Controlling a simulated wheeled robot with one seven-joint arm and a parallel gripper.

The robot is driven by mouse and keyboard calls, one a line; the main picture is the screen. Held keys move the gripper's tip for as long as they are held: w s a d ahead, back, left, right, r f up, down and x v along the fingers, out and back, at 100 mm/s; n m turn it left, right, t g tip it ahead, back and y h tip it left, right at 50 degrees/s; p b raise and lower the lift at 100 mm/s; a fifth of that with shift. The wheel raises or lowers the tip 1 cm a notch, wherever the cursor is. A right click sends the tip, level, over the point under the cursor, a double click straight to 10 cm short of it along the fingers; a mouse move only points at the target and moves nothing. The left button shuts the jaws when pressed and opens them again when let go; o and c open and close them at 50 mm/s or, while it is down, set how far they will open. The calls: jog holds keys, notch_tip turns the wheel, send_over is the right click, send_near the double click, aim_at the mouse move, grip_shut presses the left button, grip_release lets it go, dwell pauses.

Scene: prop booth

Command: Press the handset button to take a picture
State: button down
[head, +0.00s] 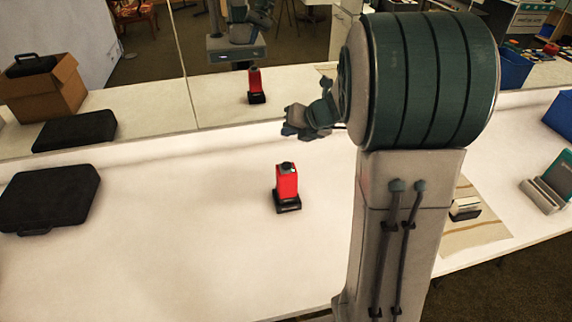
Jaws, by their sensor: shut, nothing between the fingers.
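The handset (286,183) is a red upright block on a black base, standing on the white table (180,230). A dark button (287,165) sits on its top. My gripper (290,127) is above and behind the handset in the picture, apart from it, at the end of my large arm. Its fingers look small and dark and are shut with nothing between them. My arm covers the table to the right of the handset.
A mirror along the back reflects the handset (256,85), a cardboard box (42,88) and my body. A black case (48,197) lies at left. A striped mat (470,232), a small white-and-black item (465,208) and a green-grey device (549,182) are at right. Table around the handset is clear.

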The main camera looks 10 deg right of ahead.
jog(key=b, duration=0.7)
send_over(290, 166)
notch_tip(290, 166, down, 8)
jog(key=shift+r, duration=0.15)
jog(key=shift+f+b, duration=0.3)
jog(key=shift+f, duration=0.05)
dwell(1.2)
jog(key=shift+f, duration=0.4)
jog(key=shift+f+b, duration=0.45)
dwell(0.5)
jog(key=shift+r, duration=0.1)
jog(key=shift+r+p, duration=0.75)
jog(key=shift+p, duration=0.25)
